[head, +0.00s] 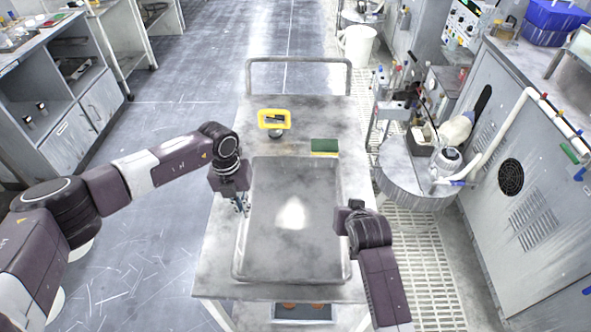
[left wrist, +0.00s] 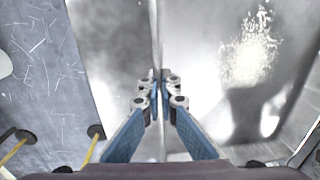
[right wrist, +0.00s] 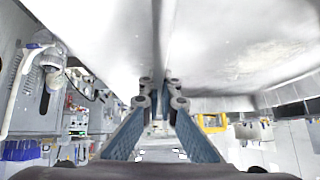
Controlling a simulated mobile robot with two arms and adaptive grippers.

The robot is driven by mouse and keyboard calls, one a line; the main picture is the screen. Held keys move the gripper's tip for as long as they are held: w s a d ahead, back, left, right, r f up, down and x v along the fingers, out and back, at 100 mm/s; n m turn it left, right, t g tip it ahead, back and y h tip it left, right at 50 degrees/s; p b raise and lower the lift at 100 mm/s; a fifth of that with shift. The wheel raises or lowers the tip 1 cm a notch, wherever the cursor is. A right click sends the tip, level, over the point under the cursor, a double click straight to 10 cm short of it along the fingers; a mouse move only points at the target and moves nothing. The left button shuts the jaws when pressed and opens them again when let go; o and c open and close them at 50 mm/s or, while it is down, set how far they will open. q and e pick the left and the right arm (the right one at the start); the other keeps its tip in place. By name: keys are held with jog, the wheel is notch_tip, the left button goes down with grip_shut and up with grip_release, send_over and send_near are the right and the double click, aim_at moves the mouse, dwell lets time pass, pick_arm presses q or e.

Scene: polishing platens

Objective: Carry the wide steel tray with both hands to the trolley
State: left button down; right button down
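The wide steel tray (head: 292,250) is a grey, shallow, empty pan over the near part of the trolley top (head: 222,268). I cannot tell whether its underside touches the trolley. My left gripper (head: 241,208) is at the tray's left rim; in the left wrist view its fingers (left wrist: 157,88) are close together with the rim (left wrist: 156,40) between them. My right gripper (right wrist: 160,92) is at the right rim; in the right wrist view its fingers are close together on the tray wall (right wrist: 158,45). In the head view the right fingertips are hidden.
A yellow-framed item (head: 273,119) and a green and yellow block (head: 324,147) sit on the trolley beyond the tray. The trolley's handle (head: 298,60) is at its far end. A round grey stand (head: 405,180) is close on the right. Floor at left is clear.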

pick_arm(q)
jog(key=shift+f+b, duration=0.55)
jog(key=shift+f, duration=0.1)
pick_arm(e)
jog(key=shift+w+f, duration=0.1)
jog(key=shift+f, duration=0.55)
pick_arm(q)
jog(key=c, duration=2.2)
grip_release()
jog(key=shift+r, duration=0.1)
pick_arm(e)
jog(key=c, duration=2.2)
grip_release()
jog(key=shift+r, duration=0.1)
pick_arm(q)
jog(key=shift+o, duration=0.2)
pick_arm(e)
jog(key=shift+o, duration=0.2)
jog(key=shift+s, duration=0.2)
pick_arm(q)
notch_tip(320, 180, up, 12)
jog(key=a, duration=0.1)
pick_arm(e)
jog(key=v, duration=1.2)
